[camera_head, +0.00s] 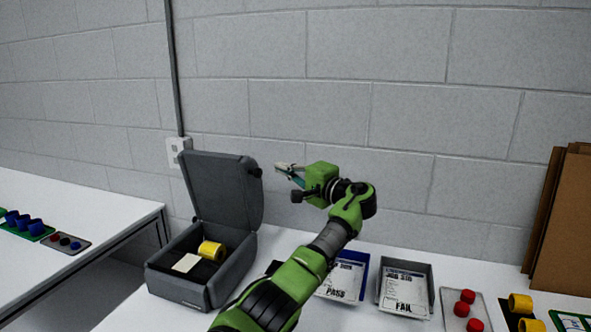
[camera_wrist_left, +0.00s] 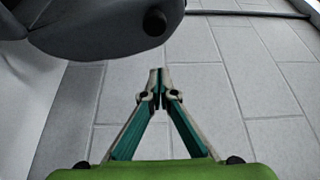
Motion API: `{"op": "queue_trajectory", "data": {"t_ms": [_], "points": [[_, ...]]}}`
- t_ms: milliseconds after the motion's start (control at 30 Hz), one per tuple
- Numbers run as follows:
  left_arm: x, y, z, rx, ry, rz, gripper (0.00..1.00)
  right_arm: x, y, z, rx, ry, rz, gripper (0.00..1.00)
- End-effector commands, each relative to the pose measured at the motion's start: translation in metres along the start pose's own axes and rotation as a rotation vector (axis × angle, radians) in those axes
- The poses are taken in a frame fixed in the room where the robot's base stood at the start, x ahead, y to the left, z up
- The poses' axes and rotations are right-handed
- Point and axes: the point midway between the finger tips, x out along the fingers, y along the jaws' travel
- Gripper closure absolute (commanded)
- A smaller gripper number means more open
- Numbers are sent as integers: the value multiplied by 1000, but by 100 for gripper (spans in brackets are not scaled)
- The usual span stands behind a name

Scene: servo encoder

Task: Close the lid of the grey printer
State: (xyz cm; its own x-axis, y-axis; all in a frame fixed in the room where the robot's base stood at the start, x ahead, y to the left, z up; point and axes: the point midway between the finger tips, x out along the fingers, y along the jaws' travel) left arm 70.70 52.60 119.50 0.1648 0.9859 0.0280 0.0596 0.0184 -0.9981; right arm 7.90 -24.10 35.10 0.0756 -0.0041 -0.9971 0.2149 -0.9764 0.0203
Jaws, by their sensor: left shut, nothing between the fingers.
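The grey printer (camera_head: 210,287) stands at the left end of the white table. Its lid (camera_head: 218,187) is hinged up, close to upright, and a yellow roll (camera_head: 211,250) shows inside the open body. My left gripper (camera_head: 279,167) is shut and empty, in the air just right of the lid's upper edge, and appears apart from it. In the left wrist view, the gripper's fingertips (camera_wrist_left: 157,75) meet in front of the wall, and part of the dark lid (camera_wrist_left: 90,30) with a round black knob fills the upper left. My right gripper is not in view.
Trays marked PASS (camera_head: 342,279) and FAIL (camera_head: 405,288) stand right of my left arm. Red parts (camera_head: 464,303) and yellow parts (camera_head: 520,303) lie farther right. Cardboard sheets (camera_head: 564,220) lean on the wall. A second table (camera_head: 75,205) is at left, across a gap.

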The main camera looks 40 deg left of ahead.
Motion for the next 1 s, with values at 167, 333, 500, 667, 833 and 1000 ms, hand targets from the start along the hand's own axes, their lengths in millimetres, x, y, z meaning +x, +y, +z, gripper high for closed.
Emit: {"op": "queue_trajectory", "data": {"t_ms": [167, 333, 500, 667, 833, 1000], "points": [[23, -1, 3, 0, 2, -1, 100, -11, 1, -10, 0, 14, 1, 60], [18, -1, 16, 0, 1, 0, 100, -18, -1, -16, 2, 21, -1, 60], [14, -1, 28, 0, 0, 0, 100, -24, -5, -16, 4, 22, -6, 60], [11, 0, 36, 0, 0, 0, 100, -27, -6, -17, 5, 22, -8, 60], [10, 0, 38, 0, 0, 0, 100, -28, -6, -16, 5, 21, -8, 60], [10, 0, 38, 0, 0, 0, 100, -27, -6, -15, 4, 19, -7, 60]]}}
